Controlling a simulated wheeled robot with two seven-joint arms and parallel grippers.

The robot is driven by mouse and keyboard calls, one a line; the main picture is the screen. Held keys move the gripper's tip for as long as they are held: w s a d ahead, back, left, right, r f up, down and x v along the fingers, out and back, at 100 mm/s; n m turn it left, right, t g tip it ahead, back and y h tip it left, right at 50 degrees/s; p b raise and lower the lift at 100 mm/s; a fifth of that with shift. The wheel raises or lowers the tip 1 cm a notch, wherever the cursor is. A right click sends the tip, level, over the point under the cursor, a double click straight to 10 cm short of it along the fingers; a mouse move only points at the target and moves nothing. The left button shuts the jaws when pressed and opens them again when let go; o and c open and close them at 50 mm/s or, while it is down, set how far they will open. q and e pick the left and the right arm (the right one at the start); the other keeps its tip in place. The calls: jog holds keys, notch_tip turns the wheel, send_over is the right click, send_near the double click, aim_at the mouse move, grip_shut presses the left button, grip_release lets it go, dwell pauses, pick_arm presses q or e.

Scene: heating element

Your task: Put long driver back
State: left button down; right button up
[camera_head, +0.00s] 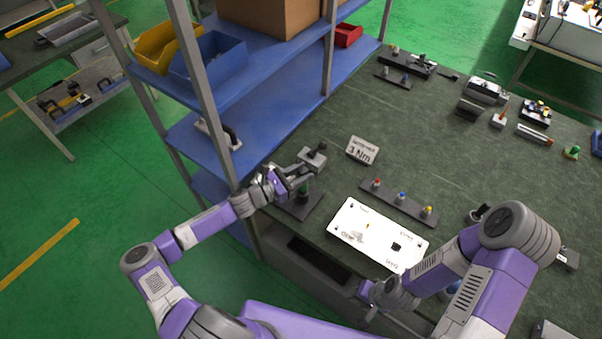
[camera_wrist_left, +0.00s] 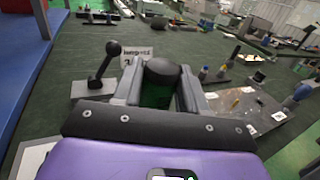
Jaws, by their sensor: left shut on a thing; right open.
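My left gripper (camera_head: 296,180) is over a dark flat base (camera_head: 301,206) at the table's left edge. It is shut on the driver (camera_head: 304,190), which has a green body. In the left wrist view the driver's black rounded top (camera_wrist_left: 162,68) shows upright between the fingers. Its lower end is hidden, so I cannot tell whether it touches the base. My right gripper (camera_head: 369,297) is open and empty near the table's front edge, below the white board.
A white board (camera_head: 376,236) and a strip with coloured-top drivers (camera_head: 398,202) lie to the right. A blue shelf (camera_head: 205,140) stands at left.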

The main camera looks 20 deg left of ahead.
pick_arm(q)
jog(key=shift+f, duration=0.1)
jog(key=c, duration=0.6)
grip_release()
